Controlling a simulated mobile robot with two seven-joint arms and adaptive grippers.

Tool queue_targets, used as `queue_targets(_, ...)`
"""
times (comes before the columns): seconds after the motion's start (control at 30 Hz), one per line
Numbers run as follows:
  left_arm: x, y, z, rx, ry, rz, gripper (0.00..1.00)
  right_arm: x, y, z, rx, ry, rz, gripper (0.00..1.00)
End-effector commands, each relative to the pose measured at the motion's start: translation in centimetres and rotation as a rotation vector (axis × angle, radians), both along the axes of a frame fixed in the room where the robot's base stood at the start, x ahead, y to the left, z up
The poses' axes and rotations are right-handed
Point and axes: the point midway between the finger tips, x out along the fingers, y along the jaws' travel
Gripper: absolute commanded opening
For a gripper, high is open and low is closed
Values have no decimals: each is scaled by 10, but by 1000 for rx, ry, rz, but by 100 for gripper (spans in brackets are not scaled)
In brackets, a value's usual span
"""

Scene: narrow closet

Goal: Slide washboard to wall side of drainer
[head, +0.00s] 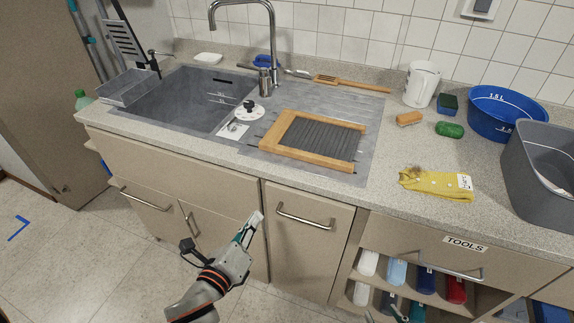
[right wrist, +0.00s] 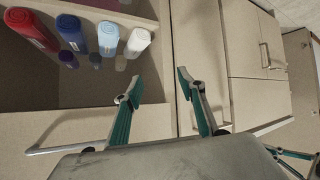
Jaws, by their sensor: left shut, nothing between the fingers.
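The washboard (head: 318,140), a wooden frame around a dark ridged panel, lies flat on the front part of the grey drainer (head: 345,101) in the head view. Bare drainer shows behind it, towards the tiled wall. My left gripper (head: 254,223) is shut and empty, in front of the cabinet fronts, below the counter edge and apart from the washboard. My right gripper (right wrist: 158,84) is open and empty in the right wrist view, near the cabinet fronts and the shelf of bottles. Only small teal parts of it show at the bottom of the head view.
A wooden brush (head: 340,82) lies at the drainer's back edge. The sink (head: 180,103) and tap (head: 274,45) are to the left. A white jug (head: 421,84), sponges, a yellow cloth (head: 436,184), a blue basin (head: 505,115) and a grey tub (head: 545,160) stand to the right.

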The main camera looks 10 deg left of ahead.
Motion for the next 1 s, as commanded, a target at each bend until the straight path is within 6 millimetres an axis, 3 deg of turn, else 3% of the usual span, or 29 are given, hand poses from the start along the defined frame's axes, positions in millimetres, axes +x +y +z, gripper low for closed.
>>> queue_targets(0.2, 15, -19, 45, 504, -250, -80, 0, -4, 9, -17, 11, 6, 12, 40)
queue_targets(0.33, 17, -24, 62, 678, -331, -91, 0, -4, 11, -18, 13, 3, 14, 40)
queue_targets(0.57, 26, -28, 70, 757, -367, -93, 0, -1, 10, -13, 13, -8, 15, 40)
queue_targets(1.0, 104, -48, 70, 752, -364, -92, 0, -2, 8, -14, 9, -2, 13, 40)
